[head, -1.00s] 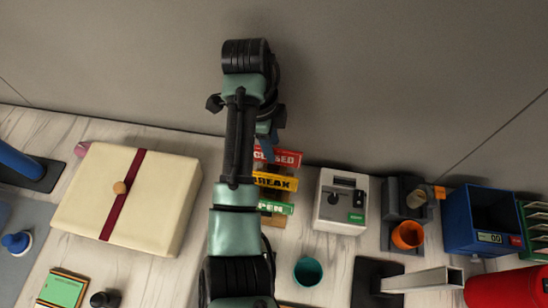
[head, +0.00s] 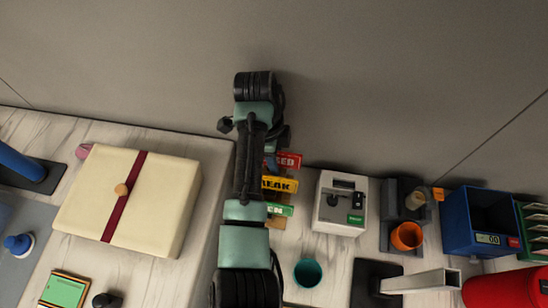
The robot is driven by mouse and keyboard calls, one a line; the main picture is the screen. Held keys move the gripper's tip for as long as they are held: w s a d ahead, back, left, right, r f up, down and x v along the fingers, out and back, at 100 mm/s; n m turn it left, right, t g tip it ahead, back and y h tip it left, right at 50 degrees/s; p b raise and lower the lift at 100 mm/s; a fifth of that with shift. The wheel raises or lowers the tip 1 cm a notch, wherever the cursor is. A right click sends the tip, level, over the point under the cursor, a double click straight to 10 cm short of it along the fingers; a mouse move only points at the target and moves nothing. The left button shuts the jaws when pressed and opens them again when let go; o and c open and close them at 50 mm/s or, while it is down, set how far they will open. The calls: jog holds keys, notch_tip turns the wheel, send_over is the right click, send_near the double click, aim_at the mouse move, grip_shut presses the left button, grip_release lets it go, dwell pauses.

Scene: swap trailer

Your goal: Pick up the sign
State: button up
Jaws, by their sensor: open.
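Several signs stand in a row on the counter near its back edge, partly hidden behind my arm. A red sign (head: 288,160) is at the back, its lettering partly covered. A yellow sign (head: 284,184) reading "...EAK" is in the middle. A green sign (head: 282,210) is in front. My arm reaches over the left part of the signs. My gripper (head: 270,146) is mostly hidden behind the arm links, close to the red sign; I cannot see whether it touches it.
A cream box (head: 130,200) with a dark red band lies to the left. A white machine (head: 341,202), a teal cup (head: 307,272), an orange cup (head: 407,236) and a blue bin (head: 484,221) stand to the right. A grey wall (head: 400,70) rises behind the counter.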

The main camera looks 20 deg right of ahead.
jog(key=shift+f, duration=0.1)
grip_shut()
dwell(0.6)
notch_tip(320, 180, up, 11)
jog(key=p, duration=0.2)
jog(key=shift+f+p, duration=0.15)
jog(key=shift+p, duration=0.15)
jog(key=shift+f, duration=0.15)
